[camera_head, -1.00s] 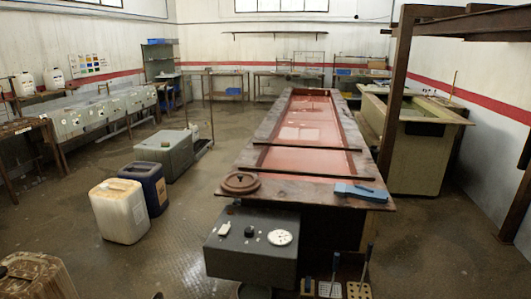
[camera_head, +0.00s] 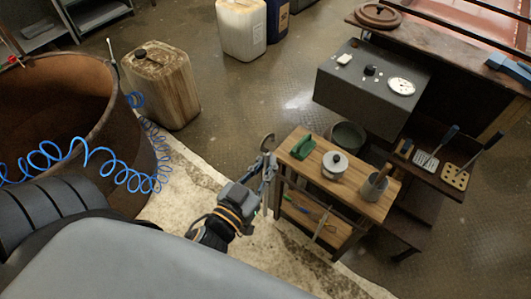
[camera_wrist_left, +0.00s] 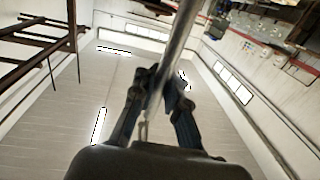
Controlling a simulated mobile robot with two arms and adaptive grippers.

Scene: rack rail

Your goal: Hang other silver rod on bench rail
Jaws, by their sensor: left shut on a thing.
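My left gripper (camera_head: 264,172) is shut on a silver rod (camera_head: 267,141), with its fingers up beside the near left corner of the small wooden bench (camera_head: 352,187). The rod has a curved, hook-like top above the fingers. In the left wrist view the rod (camera_wrist_left: 183,30) runs up between the fingers (camera_wrist_left: 160,85) as a slightly tilted grey shaft. Its lower part is hard to make out against the bench leg. I cannot make out the bench rail clearly, nor whether the rod touches it. My right gripper is not in view.
Tools lie on the lower shelf. A rusty drum (camera_head: 90,100) with a coiled blue hose (camera_head: 140,175) stands at left. Open floor lies behind.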

